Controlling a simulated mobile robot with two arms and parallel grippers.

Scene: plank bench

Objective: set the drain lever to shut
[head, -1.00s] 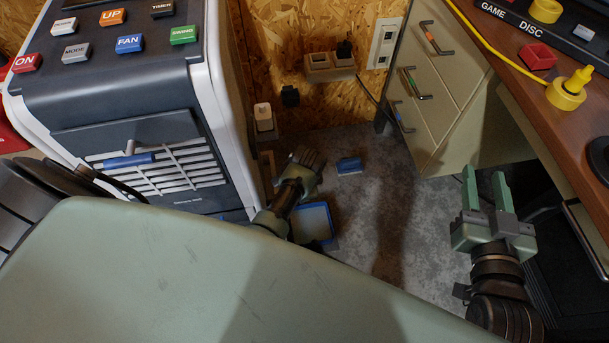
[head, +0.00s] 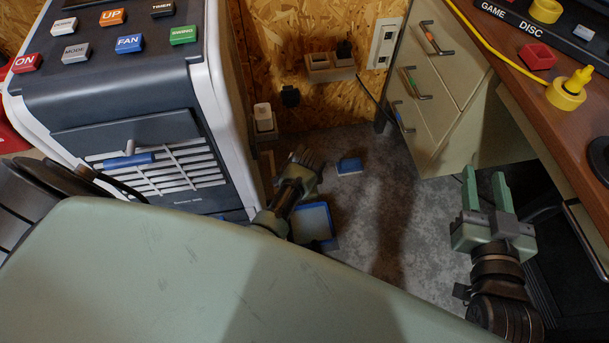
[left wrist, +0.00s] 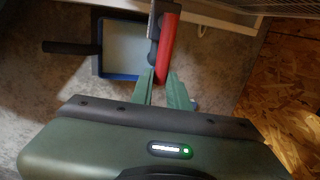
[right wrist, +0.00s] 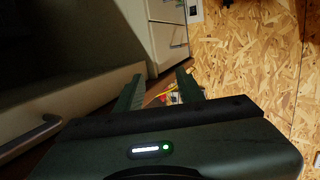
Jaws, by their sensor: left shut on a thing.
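The red drain lever (left wrist: 169,50) shows in the left wrist view, with a grey mount beside its upper end. My left gripper (left wrist: 162,82) has its two green fingers at the lever's lower end and is shut on it. In the head view my left gripper (head: 306,160) is low beside the cooler's right side (head: 237,110), and the lever cannot be made out there. My right gripper (head: 486,190) is open and empty, in front of the desk. It also shows open in the right wrist view (right wrist: 160,85).
A blue-rimmed tray (head: 314,220) lies on the floor beneath my left gripper; its black handle shows in the left wrist view (left wrist: 70,48). A small blue block (head: 349,166) lies nearby. Drawers (head: 440,90) and a desk (head: 520,70) stand at the right.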

